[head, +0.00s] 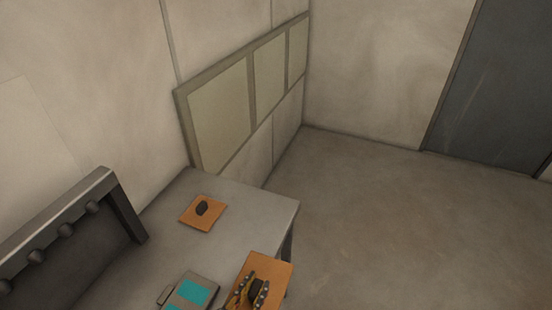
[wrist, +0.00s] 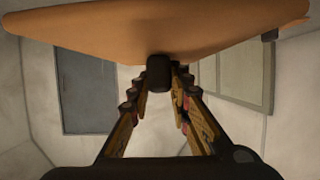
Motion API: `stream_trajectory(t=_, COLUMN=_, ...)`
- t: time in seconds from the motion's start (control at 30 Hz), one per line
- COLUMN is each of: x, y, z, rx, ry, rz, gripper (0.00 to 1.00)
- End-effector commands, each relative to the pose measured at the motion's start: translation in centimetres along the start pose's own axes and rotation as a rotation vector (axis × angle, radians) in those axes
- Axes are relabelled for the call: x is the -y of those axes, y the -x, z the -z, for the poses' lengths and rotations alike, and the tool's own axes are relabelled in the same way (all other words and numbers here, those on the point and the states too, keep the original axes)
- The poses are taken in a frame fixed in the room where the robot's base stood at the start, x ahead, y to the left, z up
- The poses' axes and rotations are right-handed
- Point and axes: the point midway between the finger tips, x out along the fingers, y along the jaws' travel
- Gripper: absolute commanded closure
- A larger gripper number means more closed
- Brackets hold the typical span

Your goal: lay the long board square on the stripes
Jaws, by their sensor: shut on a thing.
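An orange-brown board (head: 272,267) with a dark knob is at the near edge of the head view, over the table's right side and partly cut off. My gripper (head: 254,291) is at this board. In the wrist view, the board (wrist: 190,32) spans the top and its dark knob (wrist: 158,72) sits between my two fingertips, which are shut on it. I cannot tell whether the board touches the table. A smaller orange square board (head: 188,217) with a dark knob (head: 202,208) lies flat farther back. I see no clear stripes.
The grey table (head: 250,205) has bare room around the small board. A grey piece with teal patches (head: 196,291) lies left of my gripper. A dark rack with round pegs (head: 92,207) stands at the left. Open floor (head: 400,225) lies to the right.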

Motion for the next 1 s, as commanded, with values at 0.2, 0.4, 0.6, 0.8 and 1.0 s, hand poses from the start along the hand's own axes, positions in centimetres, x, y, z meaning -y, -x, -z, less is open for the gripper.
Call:
stream_trajectory(t=0.2, x=-1.5, y=-3.1, z=-0.4, rx=-0.001, ry=0.012, rz=0.027, gripper=1.0)
stream_trajectory(t=0.4, x=-3.2, y=-6.7, z=-0.9, rx=-0.001, ry=0.028, rz=0.059, gripper=1.0)
stream_trajectory(t=0.6, x=-5.2, y=-11.0, z=-1.5, rx=0.0, ry=0.045, rz=0.101, gripper=1.0)
stream_trajectory(t=0.8, x=-7.0, y=-14.9, z=-2.0, rx=0.001, ry=0.06, rz=0.14, gripper=1.0)
stream_trajectory(t=1.0, x=-8.5, y=-18.2, z=-2.6, rx=0.002, ry=0.074, rz=0.176, gripper=1.0)
